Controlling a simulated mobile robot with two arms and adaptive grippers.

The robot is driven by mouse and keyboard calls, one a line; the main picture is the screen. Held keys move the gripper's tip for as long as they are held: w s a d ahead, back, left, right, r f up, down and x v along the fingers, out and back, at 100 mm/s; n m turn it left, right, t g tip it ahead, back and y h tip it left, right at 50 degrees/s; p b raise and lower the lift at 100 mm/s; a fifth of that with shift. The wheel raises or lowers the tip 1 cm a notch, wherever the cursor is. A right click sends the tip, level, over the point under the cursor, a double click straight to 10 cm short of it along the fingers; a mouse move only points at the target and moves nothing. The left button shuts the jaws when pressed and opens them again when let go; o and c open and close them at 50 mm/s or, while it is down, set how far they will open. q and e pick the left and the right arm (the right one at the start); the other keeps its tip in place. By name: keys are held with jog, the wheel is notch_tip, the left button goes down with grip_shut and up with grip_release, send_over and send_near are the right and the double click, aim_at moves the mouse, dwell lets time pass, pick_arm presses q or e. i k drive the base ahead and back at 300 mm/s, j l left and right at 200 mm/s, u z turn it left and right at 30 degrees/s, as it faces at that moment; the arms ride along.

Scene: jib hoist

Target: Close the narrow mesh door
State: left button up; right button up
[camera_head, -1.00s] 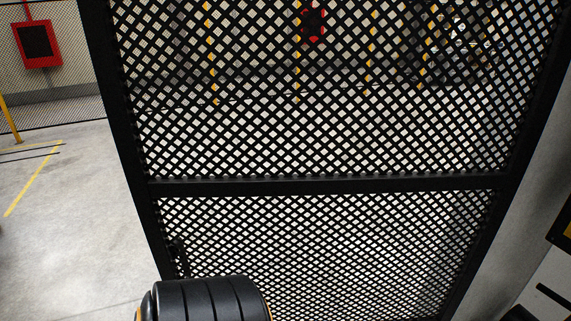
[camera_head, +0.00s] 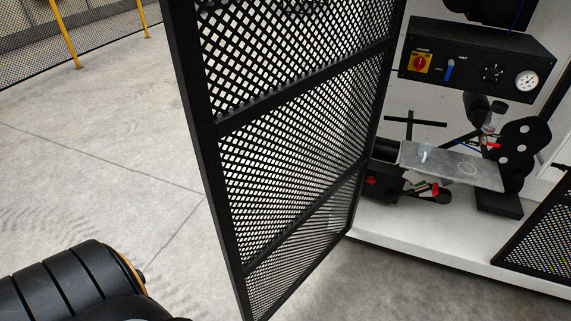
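The narrow mesh door (camera_head: 226,128), a tall black frame filled with diamond mesh, stands swung open in the middle of the head view. Its free edge is toward me on the left. Its far edge is at the right, beside the opening of a white cabinet (camera_head: 390,228). A black ribbed part of my own arm shows at the lower left, apart from the door in the picture. Neither gripper's fingers are in view, and I cannot see any contact with the door.
Inside the cabinet are a black control panel (camera_head: 474,66) with a red-and-yellow switch and a gauge, and a grey plate (camera_head: 452,165) among black parts. Another mesh panel (camera_head: 540,232) stands at the lower right. The concrete floor (camera_head: 110,150) left of the door is clear.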

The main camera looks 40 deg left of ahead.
aim_at(180, 18)
jog(key=j+z, duration=0.1)
jog(key=j, duration=0.35)
jog(key=k+j, duration=0.15)
jog(key=j, duration=0.25)
jog(key=j+z, duration=0.15)
jog(key=j, duration=0.3)
jog(key=k+j, duration=0.15)
jog(key=j, duration=0.25)
jog(key=k+j+z, duration=0.15)
jog(key=j, duration=0.25)
jog(key=k+j, duration=0.1)
jog(key=j, duration=0.3)
jog(key=z, duration=0.05)
